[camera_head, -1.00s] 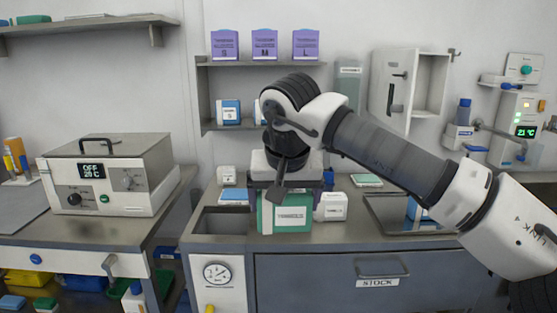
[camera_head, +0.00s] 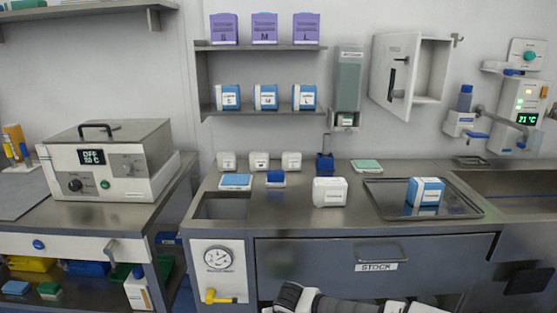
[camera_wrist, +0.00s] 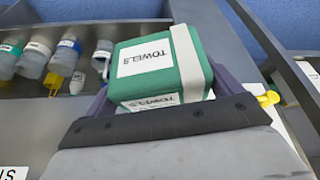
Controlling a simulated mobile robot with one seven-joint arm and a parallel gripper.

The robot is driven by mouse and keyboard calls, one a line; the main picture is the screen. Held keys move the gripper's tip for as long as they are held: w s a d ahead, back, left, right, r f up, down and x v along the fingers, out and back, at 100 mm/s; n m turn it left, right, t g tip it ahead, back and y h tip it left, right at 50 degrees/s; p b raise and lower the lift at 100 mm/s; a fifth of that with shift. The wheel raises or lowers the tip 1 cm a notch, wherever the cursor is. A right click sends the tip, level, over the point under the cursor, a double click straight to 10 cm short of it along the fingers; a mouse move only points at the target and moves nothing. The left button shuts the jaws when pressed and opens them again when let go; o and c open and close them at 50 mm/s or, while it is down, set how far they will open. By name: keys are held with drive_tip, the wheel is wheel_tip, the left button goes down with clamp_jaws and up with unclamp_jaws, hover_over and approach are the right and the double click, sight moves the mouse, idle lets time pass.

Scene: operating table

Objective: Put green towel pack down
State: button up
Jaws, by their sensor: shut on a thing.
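The green towel pack (camera_wrist: 160,70) shows in the wrist view, with a white band and white "TOWELS" labels. My gripper (camera_wrist: 163,85) is shut on it, with one dark finger along each side. The pack sits tilted in the picture, and its underside is hidden. In the head view neither the pack nor my gripper's fingers show; only part of my arm (camera_head: 345,303) appears at the bottom edge.
In the head view, the counter (camera_head: 290,225) carries a white pack (camera_head: 329,192) and a metal tray (camera_head: 455,205) with a blue pack (camera_head: 426,192).

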drive_tip(key=s+f+m+h, duration=0.1)
drive_tip(key=s+f+m, duration=0.25)
drive_tip(key=f, duration=0.85)
drive_tip(key=shift+n, duration=0.25)
drive_tip(key=shift+s+a+v, duration=0.1)
drive_tip(key=shift+a+v, duration=0.1)
drive_tip(key=shift+v, duration=1.1)
drive_tip(key=shift+s+a+v, duration=0.1)
drive_tip(key=shift+a+v, duration=0.05)
drive_tip(key=shift+v, duration=1.2)
